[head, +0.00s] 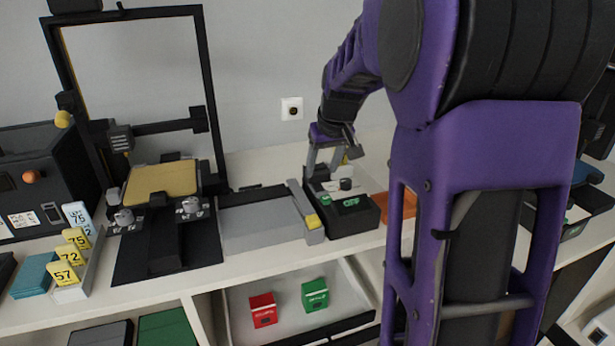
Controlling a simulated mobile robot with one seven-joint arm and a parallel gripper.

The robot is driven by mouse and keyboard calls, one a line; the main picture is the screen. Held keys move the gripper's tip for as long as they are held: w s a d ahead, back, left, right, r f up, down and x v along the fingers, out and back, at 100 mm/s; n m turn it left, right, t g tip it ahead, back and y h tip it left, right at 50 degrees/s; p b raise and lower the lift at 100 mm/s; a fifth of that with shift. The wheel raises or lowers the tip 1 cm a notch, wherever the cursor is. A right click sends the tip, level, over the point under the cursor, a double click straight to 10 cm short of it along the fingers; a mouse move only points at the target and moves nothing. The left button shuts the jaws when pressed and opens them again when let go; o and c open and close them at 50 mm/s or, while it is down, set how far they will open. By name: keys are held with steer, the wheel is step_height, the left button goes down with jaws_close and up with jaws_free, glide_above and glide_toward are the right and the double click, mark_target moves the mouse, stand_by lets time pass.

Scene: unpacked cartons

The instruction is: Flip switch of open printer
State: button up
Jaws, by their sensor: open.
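The open printer (160,184) stands at the left, with a tall black frame and a tan bed. Small light grey knobs sit along its front. A black box (350,222) with a green display, which seems to read "OFF", stands on the counter to the right, apart from the printer frame. A small green part and pale pieces show on its top; I cannot tell which of these is a switch. My gripper (329,172) is open, pointing down over the back of this box. I cannot tell whether its fingertips touch anything. My arm hides the area to the right.
A grey block (262,232) with a yellow-tipped bar lies between printer and box. A dark enclosed machine (40,180) with an orange knob stands far left, beside numbered yellow cards (72,258). An orange item (400,208) is partly behind my arm.

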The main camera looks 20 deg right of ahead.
mark_target(317, 185)
steer(key=x, duration=0.5)
jaws_close()
stand_by(0.3)
